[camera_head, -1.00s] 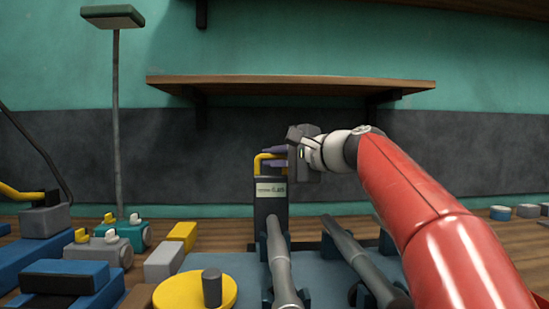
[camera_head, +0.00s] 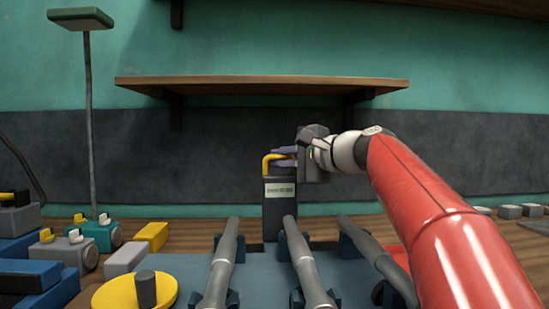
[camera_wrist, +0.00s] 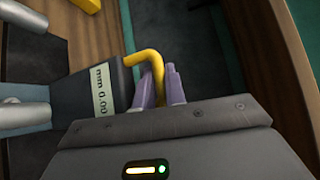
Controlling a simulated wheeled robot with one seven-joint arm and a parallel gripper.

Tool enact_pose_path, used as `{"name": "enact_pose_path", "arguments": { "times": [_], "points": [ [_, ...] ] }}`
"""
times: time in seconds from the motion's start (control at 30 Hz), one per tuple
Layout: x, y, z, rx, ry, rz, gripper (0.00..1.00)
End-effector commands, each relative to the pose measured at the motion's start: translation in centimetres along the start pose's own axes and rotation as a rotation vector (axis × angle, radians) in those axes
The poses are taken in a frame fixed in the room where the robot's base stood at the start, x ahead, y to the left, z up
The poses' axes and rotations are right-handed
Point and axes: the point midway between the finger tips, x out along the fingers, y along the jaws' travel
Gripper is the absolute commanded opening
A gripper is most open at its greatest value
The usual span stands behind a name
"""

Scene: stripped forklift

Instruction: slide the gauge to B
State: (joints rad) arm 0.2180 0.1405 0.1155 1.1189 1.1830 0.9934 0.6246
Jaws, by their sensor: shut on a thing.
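The gauge is a dark upright block (camera_head: 278,215) with a pale readout label and a bent yellow handle (camera_head: 268,160) on top. It stands behind the far end of the middle grey shaft (camera_head: 303,262). My gripper (camera_head: 284,156) comes from the right and is shut on the yellow handle. In the wrist view, the gripper's purple fingers (camera_wrist: 160,88) straddle the handle (camera_wrist: 147,58), and the label (camera_wrist: 103,92) seems to read 0.00 mm. No mark B can be made out. The gauge's foot is partly hidden.
Another grey shaft (camera_head: 222,262) lies left, and a third (camera_head: 380,258) lies right, partly behind my red arm. A yellow disc with a grey post (camera_head: 112,295), several blocks and a lamp (camera_head: 85,20) stand left. A wooden shelf (camera_head: 250,88) hangs above.

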Motion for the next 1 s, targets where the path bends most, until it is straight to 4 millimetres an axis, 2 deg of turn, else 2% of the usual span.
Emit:
{"name": "enact_pose_path", "arguments": {
  "times": [0.13,0.43,0.47,0.6,0.87,1.0],
  "points": [
    [-1.2,-0.1,-1.2,-0.004,0.004,-0.002,0.00],
    [-1.3,-0.2,-1.3,-0.004,0.002,-0.003,0.00],
    [-1.3,-0.2,-1.3,-0.004,0.002,-0.003,0.16],
    [-1.3,-0.1,-1.2,-0.003,0.001,-0.002,0.33],
    [-1.4,-0.1,-1.2,-0.002,0.001,-0.002,0.33],
    [-2.5,0.0,-1.3,-0.003,0.003,-0.002,0.33]
  ]
}}
